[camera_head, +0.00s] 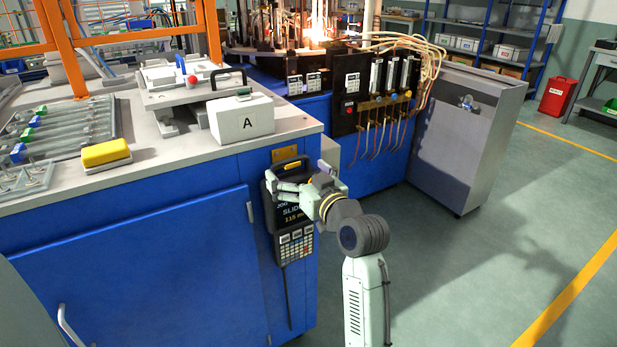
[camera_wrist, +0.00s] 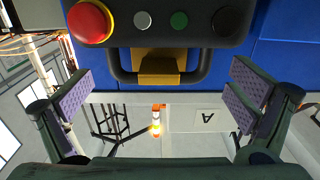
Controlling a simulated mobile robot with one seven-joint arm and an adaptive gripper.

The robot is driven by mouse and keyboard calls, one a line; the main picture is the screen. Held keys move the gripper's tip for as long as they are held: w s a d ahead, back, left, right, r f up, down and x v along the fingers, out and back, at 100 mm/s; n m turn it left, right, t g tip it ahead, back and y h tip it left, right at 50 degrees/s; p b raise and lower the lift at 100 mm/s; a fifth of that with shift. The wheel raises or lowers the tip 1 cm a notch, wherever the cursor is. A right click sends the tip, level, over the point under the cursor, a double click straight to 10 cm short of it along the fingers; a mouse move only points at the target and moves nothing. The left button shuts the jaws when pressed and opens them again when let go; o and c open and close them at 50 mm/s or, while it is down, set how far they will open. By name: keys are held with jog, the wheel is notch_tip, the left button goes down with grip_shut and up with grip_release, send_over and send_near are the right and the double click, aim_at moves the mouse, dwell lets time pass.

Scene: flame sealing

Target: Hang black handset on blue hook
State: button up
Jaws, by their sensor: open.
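The black handset (camera_head: 291,215) is upright against the blue cabinet's side face, its screen and keypad facing out and a cord hanging below. The wrist view shows its end (camera_wrist: 159,22) with a red button, smaller buttons and a black loop handle (camera_wrist: 114,68). I see no blue hook; a yellow-orange hook (camera_wrist: 159,66) on the blue panel sits within the loop, and its lip appears to overlap the handle bar. Its plate (camera_head: 286,153) shows above the handset. My gripper (camera_head: 302,180) is open at the handset's top; in the wrist view its fingers (camera_wrist: 161,95) stand apart either side of the handle, not touching it.
The cabinet top (camera_head: 180,155) above holds a white block marked A (camera_head: 241,120) and a yellow block (camera_head: 106,153). A burner panel with hoses (camera_head: 375,95) and a grey cabinet (camera_head: 465,135) stand behind. The floor (camera_head: 480,250) to the right is clear.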

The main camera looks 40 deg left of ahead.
aim_at(290, 166)
jog(key=shift+p+x, duration=0.3)
jog(key=shift+x, duration=1.4)
jog(key=shift+c, duration=0.5)
jog(key=c, duration=1.7)
jog(key=shift+d, duration=0.1)
jog(key=shift+d, duration=0.15)
jog(key=o, duration=1.8)
